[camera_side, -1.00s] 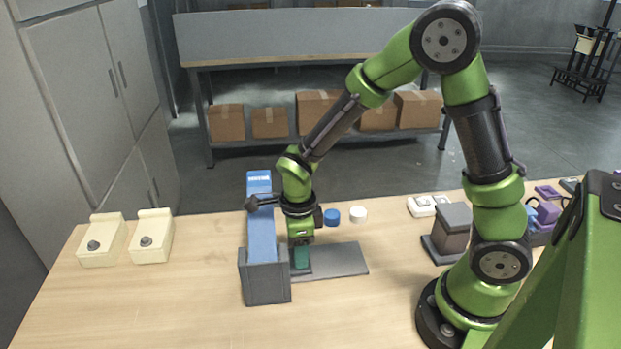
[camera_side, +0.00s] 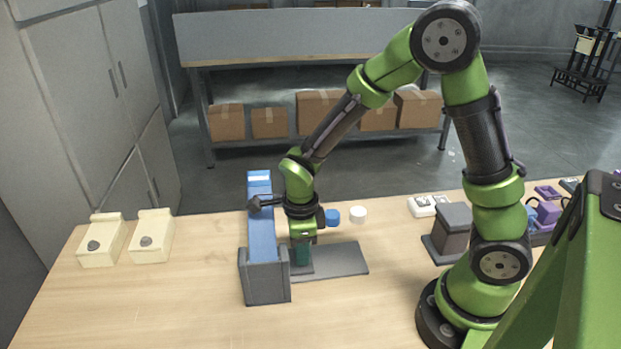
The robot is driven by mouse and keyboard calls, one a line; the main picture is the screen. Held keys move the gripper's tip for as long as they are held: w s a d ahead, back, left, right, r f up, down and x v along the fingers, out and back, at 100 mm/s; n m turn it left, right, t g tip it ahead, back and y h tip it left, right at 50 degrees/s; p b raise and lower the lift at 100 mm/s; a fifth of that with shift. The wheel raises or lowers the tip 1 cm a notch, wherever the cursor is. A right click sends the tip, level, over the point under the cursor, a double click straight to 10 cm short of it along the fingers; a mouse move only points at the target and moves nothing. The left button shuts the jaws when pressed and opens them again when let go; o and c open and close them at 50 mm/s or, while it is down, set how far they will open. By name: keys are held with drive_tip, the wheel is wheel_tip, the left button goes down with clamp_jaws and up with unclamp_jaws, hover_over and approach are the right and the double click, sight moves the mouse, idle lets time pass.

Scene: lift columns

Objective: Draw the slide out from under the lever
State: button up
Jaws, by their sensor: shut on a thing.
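A tall blue piece (camera_side: 262,235) stands in a dark grey block (camera_side: 265,283) at the middle left of the table. A flat grey plate (camera_side: 340,261) lies on the table at the block's right side. A small dark green piece (camera_side: 301,257) stands at the plate's left end. My gripper (camera_side: 302,246) points down and is shut on this green piece, close beside the blue piece. The fingertips are small and partly hidden. I cannot tell for sure which part is the slide and which the lever, and any contact between them is hidden.
Two cream blocks with grey knobs (camera_side: 101,243) (camera_side: 152,241) stand at the left. A blue cap (camera_side: 332,217) and a white cap (camera_side: 358,215) lie behind the plate. A grey box (camera_side: 452,229) stands at the right. The front of the table is clear.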

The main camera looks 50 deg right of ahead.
drive_tip(key=shift+s+d, duration=3.45)
drive_tip(key=shift+d, duration=0.1)
drive_tip(key=o, duration=0.8)
wheel_tip(320, 180, up, 6)
drive_tip(key=s+a+r+n+t+y, duration=0.1)
drive_tip(key=a+r+n+t, duration=0.1)
drive_tip(key=r+n, duration=0.6)
drive_tip(key=s+a+r+n+t+y, duration=0.1)
drive_tip(key=r+n+t, duration=0.4)
drive_tip(key=n, duration=1)
wheel_tip(320, 180, up, 3)
drive_tip(key=shift+s+a, duration=0.3)
drive_tip(key=shift+a, duration=0.6)
